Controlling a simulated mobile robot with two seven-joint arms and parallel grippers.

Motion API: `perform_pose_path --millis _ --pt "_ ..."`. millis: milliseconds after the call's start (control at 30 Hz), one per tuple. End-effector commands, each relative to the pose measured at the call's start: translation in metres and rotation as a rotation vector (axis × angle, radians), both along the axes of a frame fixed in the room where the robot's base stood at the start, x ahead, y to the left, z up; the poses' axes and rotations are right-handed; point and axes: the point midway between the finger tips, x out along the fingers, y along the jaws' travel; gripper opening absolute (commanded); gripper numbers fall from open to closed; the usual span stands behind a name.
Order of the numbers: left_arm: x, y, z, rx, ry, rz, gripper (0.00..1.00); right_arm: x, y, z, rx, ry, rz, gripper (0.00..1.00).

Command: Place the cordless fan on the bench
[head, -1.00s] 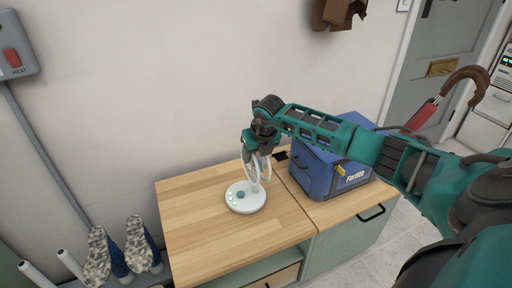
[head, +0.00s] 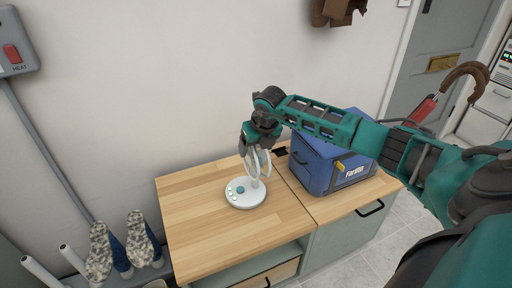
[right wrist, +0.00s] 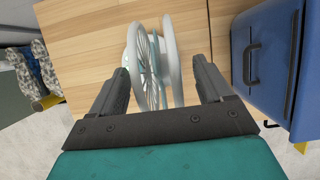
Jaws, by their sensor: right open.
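The white cordless fan (head: 246,194) stands upright on its round base on the wooden bench top (head: 200,225). Green lights and a blue-green button show on the base. My right gripper (head: 259,150) reaches down over the fan's ring-shaped head. In the right wrist view the fan head (right wrist: 152,65) stands between the two fingers of the gripper (right wrist: 160,85), with gaps on both sides. The gripper is open and does not hold it. The gripper partly hides the top of the fan in the head view. My left gripper is in neither view.
A blue box (head: 335,165) stands on the bench to the right of the fan, close to my right gripper. The bench's left part is clear. An umbrella handle (head: 465,72) shows behind my arm.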

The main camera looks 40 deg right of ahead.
Motion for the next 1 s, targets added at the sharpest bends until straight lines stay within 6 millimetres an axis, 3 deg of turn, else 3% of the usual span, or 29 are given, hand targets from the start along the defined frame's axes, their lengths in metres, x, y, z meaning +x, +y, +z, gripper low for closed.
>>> perform_pose_path --millis 200,400,600,767,867,967,1000 --pt "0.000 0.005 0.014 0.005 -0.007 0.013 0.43 -0.018 0.003 0.049 -0.004 -0.002 0.002 0.79" --pt "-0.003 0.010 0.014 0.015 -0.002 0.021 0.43 -0.032 0.007 0.082 -0.002 0.000 0.000 0.79" --pt "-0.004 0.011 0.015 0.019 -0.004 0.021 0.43 -0.039 0.009 0.096 -0.001 0.001 0.001 0.79" --pt "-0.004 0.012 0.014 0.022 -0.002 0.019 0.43 -0.040 0.013 0.095 0.013 0.002 0.008 0.79" --pt "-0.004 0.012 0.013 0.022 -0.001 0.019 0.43 -0.042 0.043 0.081 0.105 0.004 0.062 0.79" --pt "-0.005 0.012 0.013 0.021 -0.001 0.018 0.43 -0.053 0.111 0.060 0.328 0.000 0.162 0.79" --pt "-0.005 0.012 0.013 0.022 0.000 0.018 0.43 -0.061 0.147 0.054 0.460 -0.007 0.203 0.79"
